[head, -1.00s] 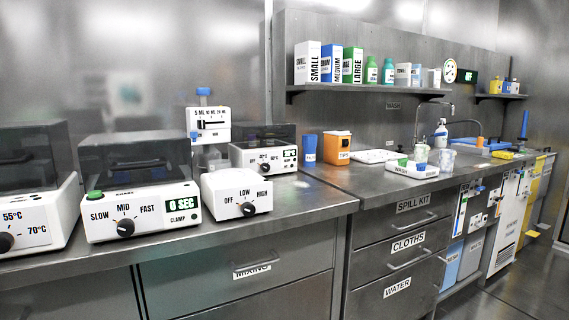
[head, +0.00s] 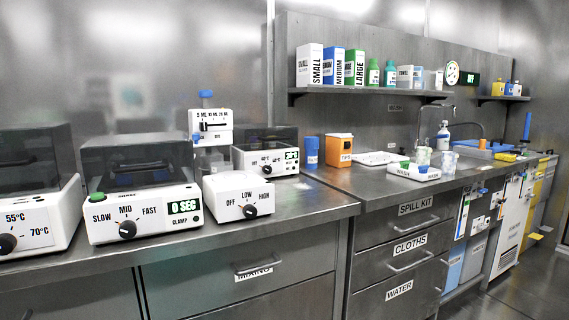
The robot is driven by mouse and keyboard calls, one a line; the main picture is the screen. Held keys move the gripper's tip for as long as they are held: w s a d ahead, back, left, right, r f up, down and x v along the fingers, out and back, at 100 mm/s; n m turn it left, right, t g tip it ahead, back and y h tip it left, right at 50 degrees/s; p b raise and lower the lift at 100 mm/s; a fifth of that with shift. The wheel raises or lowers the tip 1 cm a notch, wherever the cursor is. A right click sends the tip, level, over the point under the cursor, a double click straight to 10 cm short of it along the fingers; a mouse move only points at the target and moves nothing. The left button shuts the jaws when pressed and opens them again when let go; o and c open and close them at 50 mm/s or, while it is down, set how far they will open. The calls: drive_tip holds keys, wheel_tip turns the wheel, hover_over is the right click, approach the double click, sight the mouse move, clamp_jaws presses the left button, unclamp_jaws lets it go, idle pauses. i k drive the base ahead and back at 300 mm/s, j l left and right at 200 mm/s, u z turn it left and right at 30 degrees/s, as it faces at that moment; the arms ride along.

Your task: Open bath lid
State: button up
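A white device marked 55°C and 70°C (head: 47,222) stands at the far left on the counter, partly cut off by the picture edge. Its dark see-through lid (head: 30,160) is down. A second white device with temperature marks and a green display (head: 262,164) stands further back, and its dark lid (head: 268,137) also looks down. I cannot tell for certain which of the two is the bath. My gripper is not in view.
A shaker (head: 140,205) with a dark lid stands between them, beside a small OFF/LOW/HIGH unit (head: 237,197) and a dispenser (head: 211,130). An orange tips box (head: 339,149) and white tray (head: 414,172) stand further right. Drawers lie below the counter; floor shows at lower right.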

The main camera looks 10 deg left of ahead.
sight(286, 133)
drive_tip(key=i+l, duration=1)
drive_tip(key=l, duration=0.15)
